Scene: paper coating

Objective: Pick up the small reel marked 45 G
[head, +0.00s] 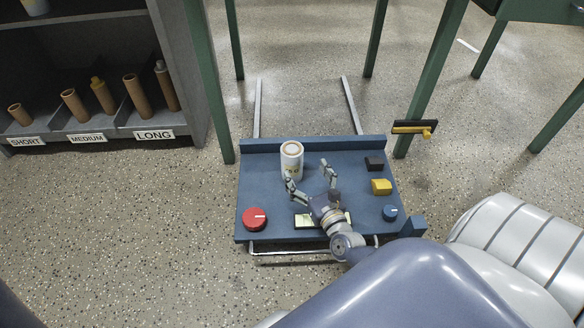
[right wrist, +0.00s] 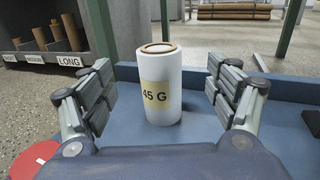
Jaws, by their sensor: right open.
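The small reel (head: 291,160) is a white upright cylinder with a brown core on top. It stands near the back of the blue cart top (head: 265,200). In the right wrist view the reel (right wrist: 160,105) carries a tan label reading 45 G. My right gripper (head: 308,180) is open and empty, with its fingers spread in front of the reel. In the right wrist view the reel stands between and beyond the two fingers, with gaps on both sides. My left gripper does not show.
On the cart top are a red round item (head: 254,219), a yellow block (head: 381,187), a black block (head: 374,163) and a blue round item (head: 390,212). A shelf with brown tubes (head: 137,94) stands at left. Green legs (head: 433,80) stand behind.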

